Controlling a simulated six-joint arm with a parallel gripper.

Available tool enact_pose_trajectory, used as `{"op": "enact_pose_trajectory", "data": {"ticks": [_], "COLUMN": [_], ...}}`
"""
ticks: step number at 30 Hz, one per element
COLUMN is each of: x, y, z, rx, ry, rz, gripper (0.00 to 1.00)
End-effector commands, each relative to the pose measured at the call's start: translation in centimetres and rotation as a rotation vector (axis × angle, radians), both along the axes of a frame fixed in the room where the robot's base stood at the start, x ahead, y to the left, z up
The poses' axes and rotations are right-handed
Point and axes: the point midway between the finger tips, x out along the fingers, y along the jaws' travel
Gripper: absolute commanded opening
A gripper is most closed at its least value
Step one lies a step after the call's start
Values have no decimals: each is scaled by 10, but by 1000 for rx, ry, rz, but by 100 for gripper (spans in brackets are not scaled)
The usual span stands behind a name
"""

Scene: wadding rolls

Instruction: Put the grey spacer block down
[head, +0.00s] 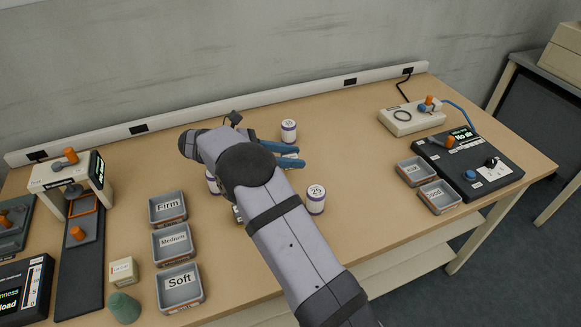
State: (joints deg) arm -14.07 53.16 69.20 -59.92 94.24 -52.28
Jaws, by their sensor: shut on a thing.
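My gripper (288,155) reaches over the middle of the table, its blue fingers pointing right. It is shut on the grey spacer block (289,156), of which only a small pale part shows between the fingers. The fingers and arm hide the rest of it. I cannot tell from this view whether the block touches the tabletop (350,170).
White rolls with purple bands stand near the gripper: one behind (289,131), one in front (316,199), others partly hidden by my arm. Labelled trays, Firm (168,222), Medium (174,258) and Soft (180,303), stand left. Two trays and devices stand right. Table right of the gripper is clear.

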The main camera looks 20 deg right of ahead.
Motion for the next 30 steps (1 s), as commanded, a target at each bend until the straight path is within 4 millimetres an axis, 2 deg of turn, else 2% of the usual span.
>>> {"op": "enact_pose_trajectory", "data": {"ticks": [3,9,19,23,30], "x": [1,0,1,4,7], "y": [0,0,4,18,64], "z": [20,40,44,48,73], "rx": [1,0,0,0,0], "ry": [-5,-1,0,-1,-4], "rz": [0,1,9,37,145], "gripper": [11,11,11,11,11]}}
